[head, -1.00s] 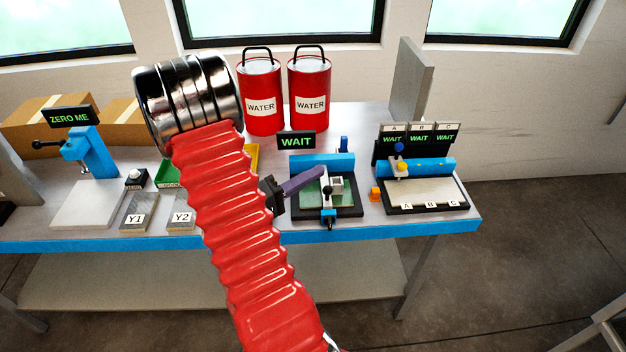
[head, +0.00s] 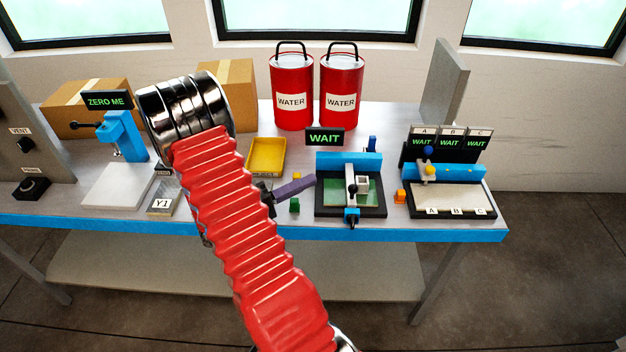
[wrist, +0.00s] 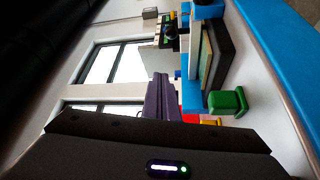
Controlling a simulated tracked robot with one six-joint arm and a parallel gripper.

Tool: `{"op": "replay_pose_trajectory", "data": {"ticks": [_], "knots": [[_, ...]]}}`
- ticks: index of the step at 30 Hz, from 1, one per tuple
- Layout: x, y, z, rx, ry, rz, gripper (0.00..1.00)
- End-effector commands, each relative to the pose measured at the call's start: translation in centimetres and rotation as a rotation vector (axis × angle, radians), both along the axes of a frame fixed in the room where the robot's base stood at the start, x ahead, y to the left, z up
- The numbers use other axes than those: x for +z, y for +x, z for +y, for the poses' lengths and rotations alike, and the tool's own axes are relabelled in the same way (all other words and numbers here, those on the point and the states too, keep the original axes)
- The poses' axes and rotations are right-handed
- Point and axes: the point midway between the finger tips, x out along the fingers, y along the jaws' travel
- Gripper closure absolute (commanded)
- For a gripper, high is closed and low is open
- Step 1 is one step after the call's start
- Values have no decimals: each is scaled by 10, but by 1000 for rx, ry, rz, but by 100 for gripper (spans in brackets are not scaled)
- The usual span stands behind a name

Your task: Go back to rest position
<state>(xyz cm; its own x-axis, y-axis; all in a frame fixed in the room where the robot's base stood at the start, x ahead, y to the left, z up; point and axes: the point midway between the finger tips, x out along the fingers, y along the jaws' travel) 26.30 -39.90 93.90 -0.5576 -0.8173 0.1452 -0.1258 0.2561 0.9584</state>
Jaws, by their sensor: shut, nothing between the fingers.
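My gripper (head: 312,179) shows its purple fingers pointing right above the bench, beside the left edge of the central WAIT station (head: 375,211). The fingers look closed together with nothing between them. In the wrist view the purple fingers (wrist: 160,98) lie side by side. My red ribbed arm sleeve runs up across the head view and hides part of the bench.
A small green block (head: 295,206) stands just below the fingers. A yellow tray (head: 267,157), two red water cans (head: 292,92), the A-B-C station (head: 450,199), an orange block (head: 400,196) and the ZERO ME press (head: 124,135) share the bench.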

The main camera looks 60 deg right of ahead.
Motion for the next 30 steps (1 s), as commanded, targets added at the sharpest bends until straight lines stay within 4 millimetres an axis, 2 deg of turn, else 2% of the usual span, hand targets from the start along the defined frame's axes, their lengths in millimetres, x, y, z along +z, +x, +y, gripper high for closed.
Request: {"op": "replay_pose_trajectory", "data": {"ticks": [20, 26, 30], "knots": [[0, 1, 1, 1, 1, 0, 100], [5, 0, 6, -16, 26, -9, 100], [16, -3, 16, -48, 78, -26, 100]]}}
